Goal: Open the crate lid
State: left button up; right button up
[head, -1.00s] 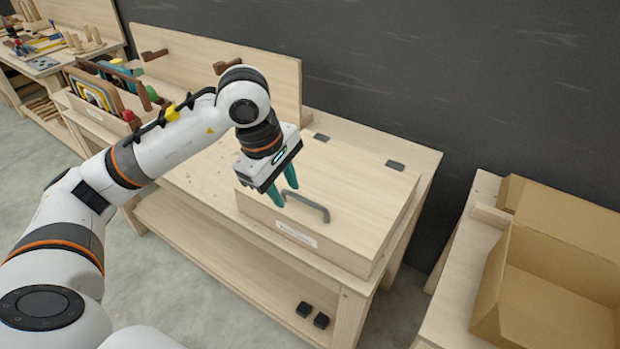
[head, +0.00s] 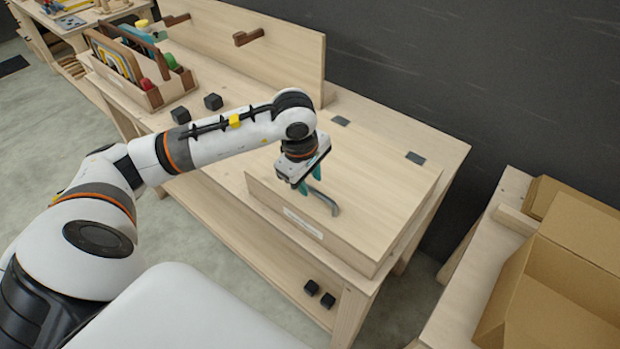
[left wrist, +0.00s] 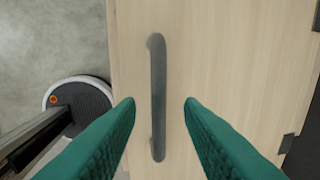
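The wooden crate (head: 375,258) stands on a wooden workbench, and its flat lid (head: 385,190) is shut. Two dark hinges (head: 415,158) sit along the lid's back edge. A grey bar handle (head: 328,203) is on the lid near its front edge. My left gripper (head: 311,183) is right at the handle, pointing down. In the left wrist view the handle (left wrist: 158,100) lies between the two green fingertips (left wrist: 160,103), which are apart. The handle seems clear of both fingers. My right gripper is out of view.
A wooden tote (head: 150,92) with boards and coloured items stands on the bench at the left. Small black blocks (head: 213,102) lie near it. A cardboard box (head: 560,265) is on a table at the right.

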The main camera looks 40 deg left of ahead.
pick_arm(q)
jog(key=shift+f, duration=0.8)
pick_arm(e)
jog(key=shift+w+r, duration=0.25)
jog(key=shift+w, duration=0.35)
pick_arm(q)
jog(key=shift+w, duration=0.1)
jog(key=shift+c, duration=0.5)
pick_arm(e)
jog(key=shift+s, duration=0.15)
pick_arm(q)
grip_shut()
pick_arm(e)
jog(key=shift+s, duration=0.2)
pick_arm(q)
jog(key=shift+r, duration=0.1)
